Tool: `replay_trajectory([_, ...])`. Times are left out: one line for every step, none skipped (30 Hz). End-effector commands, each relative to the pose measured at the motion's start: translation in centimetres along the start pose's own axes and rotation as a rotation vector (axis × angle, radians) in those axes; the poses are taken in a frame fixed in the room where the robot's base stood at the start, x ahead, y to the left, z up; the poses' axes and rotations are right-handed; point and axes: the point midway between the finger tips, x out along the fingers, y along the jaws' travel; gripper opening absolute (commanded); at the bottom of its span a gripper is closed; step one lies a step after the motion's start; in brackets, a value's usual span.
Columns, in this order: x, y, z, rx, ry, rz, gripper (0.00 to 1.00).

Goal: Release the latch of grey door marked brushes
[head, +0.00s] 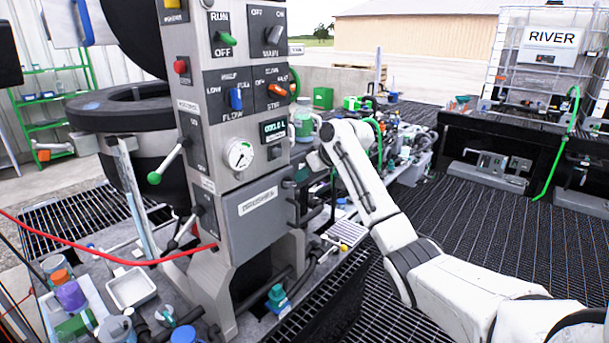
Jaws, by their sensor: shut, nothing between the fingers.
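The grey door (253,222) is on the lower front of the grey control column. Its white label (258,201) is too small to read with certainty. The door looks shut and flush with the column. Dark fittings (290,186) stand at the column's edge to its right; I cannot tell which one is the latch. My white arm reaches in from the lower right. My gripper (318,158) is at its end, to the right of the column and above the door's height. It is shut and empty, and its fingertips are hard to make out. I see no contact with the door.
A red hose (110,261) crosses at the left. Bottles and a white tray (131,287) crowd the lower left. A cluttered bench (400,150) lies behind my arm. Grating at the right is open.

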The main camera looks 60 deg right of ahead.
Motion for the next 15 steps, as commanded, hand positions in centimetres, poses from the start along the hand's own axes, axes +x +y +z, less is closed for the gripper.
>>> replay_trajectory([0.2,0.0,-0.2,0.032,-0.001,-0.032,0.00])
replay_trajectory([0.4,0.1,-0.2,0.050,-0.001,-0.051,0.00])
replay_trajectory([0.6,0.1,-0.2,0.072,-0.001,-0.073,0.00])
replay_trajectory([0.7,0.2,-0.2,0.088,-0.001,-0.089,0.00])
replay_trajectory([0.7,0.3,-0.1,0.113,0.000,-0.113,0.00])
replay_trajectory([0.8,0.3,-0.1,0.158,0.001,-0.158,0.00])
replay_trajectory([0.9,0.4,0.0,0.188,0.000,-0.190,0.00])
replay_trajectory([1.0,0.4,0.0,0.218,0.000,-0.219,0.00])
replay_trajectory([1.1,0.5,0.2,0.258,0.000,-0.258,0.00])
replay_trajectory([1.2,0.5,0.2,0.287,0.000,-0.288,0.00])
replay_trajectory([1.3,0.5,0.3,0.316,0.000,-0.318,0.00])
replay_trajectory([1.4,0.6,0.4,0.354,0.000,-0.356,0.00])
replay_trajectory([1.5,0.6,0.5,0.382,0.000,-0.386,0.00])
replay_trajectory([1.6,0.7,0.6,0.411,0.000,-0.414,0.00])
replay_trajectory([1.6,0.7,0.7,0.449,0.001,-0.452,0.00])
